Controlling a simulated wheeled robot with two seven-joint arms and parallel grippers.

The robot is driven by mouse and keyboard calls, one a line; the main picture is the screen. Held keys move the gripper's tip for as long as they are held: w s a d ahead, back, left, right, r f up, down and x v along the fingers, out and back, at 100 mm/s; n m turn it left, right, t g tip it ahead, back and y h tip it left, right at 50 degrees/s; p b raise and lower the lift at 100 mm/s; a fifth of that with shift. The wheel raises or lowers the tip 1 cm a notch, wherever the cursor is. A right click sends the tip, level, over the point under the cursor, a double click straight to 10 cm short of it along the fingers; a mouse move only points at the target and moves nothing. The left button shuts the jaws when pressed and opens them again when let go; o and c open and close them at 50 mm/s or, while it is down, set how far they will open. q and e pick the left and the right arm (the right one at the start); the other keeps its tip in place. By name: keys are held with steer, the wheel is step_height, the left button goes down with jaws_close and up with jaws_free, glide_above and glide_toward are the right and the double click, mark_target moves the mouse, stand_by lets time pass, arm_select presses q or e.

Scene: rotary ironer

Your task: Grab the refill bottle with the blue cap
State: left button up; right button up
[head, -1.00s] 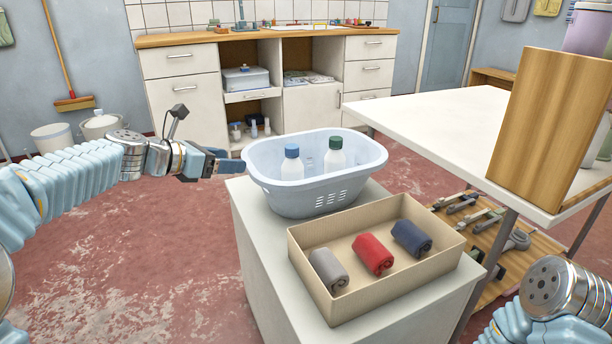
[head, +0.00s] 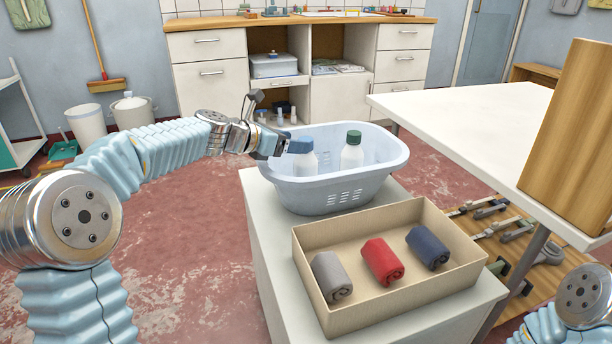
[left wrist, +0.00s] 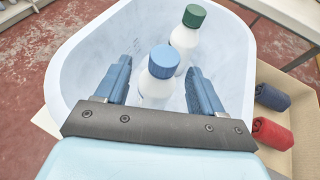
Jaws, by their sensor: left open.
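The white refill bottle with the blue cap (left wrist: 163,62) stands upright in the pale blue basket (head: 335,196). In the left wrist view it appears between the two blue fingers of my open left gripper (left wrist: 159,67), with a gap on each side. In the head view my left gripper (head: 296,147) reaches over the basket's left rim at cap height, and its finger partly hides the cap. The white bottle body (head: 303,163) shows below. A second white bottle with a green cap (head: 352,152) stands to its right. My right gripper is out of view.
The basket sits on a white cabinet (head: 262,215), behind a beige box (head: 400,277) of rolled grey, red and navy cloths. A white table (head: 470,120) with a wooden block (head: 575,140) stands to the right. Open floor lies left.

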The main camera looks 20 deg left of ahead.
mark_target(306, 140)
arm_select(q)
steer(key=x, duration=0.4)
steer(key=shift+w+d, duration=0.2)
steer(key=shift+d, duration=0.25)
steer(key=shift+c, duration=0.5)
jaws_close()
